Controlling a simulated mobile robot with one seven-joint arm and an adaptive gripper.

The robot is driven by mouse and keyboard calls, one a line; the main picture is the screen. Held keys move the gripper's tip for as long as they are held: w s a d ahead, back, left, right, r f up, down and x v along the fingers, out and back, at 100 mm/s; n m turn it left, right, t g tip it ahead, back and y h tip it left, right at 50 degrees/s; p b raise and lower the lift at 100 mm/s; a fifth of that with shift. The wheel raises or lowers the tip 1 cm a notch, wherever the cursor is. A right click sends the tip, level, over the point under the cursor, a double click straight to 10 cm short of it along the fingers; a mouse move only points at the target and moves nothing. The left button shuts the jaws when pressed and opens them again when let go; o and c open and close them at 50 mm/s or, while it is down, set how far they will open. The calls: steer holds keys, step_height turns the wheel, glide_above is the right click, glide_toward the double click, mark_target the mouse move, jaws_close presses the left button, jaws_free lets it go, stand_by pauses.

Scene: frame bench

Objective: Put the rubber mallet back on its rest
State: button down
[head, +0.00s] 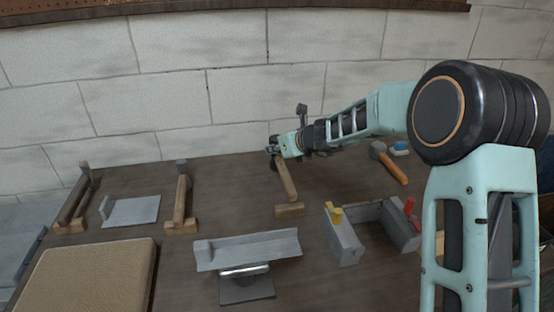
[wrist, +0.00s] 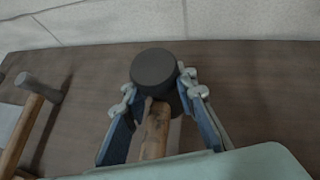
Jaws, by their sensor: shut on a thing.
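The rubber mallet has a dark round head (wrist: 154,72) and a wooden handle (head: 287,181). My gripper (head: 277,149) is shut on it near the head; in the wrist view its two fingers (wrist: 158,98) stand either side of the handle, just behind the head. The handle's near end is at a wooden rest block (head: 289,211) on the bench; I cannot tell whether it touches the block. The head is mostly hidden by my gripper in the head view.
Left of the mallet, a hammer (head: 181,196) and a dark-handled tool (head: 72,200) lie on similar blocks, with a grey plate (head: 131,211) between. A grey angle piece (head: 248,250) and yellow-handled clamp (head: 343,238) stand in front. An orange-handled hammer (head: 393,167) lies right.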

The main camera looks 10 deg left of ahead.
mark_target(283, 171)
steer(key=shift+w+a+f, duration=0.15)
steer(key=shift+w+f, duration=0.2)
steer(key=shift+f, duration=0.05)
steer(key=shift+w+a+f+b, duration=0.1)
steer(key=shift+f+b, duration=0.95)
steer(key=shift+f, duration=0.55)
steer(key=shift+f, duration=0.15)
steer(key=c, duration=1.6)
jaws_free()
steer(key=shift+r, duration=0.25)
steer(key=v, duration=1.2)
steer(key=shift+p, duration=0.35)
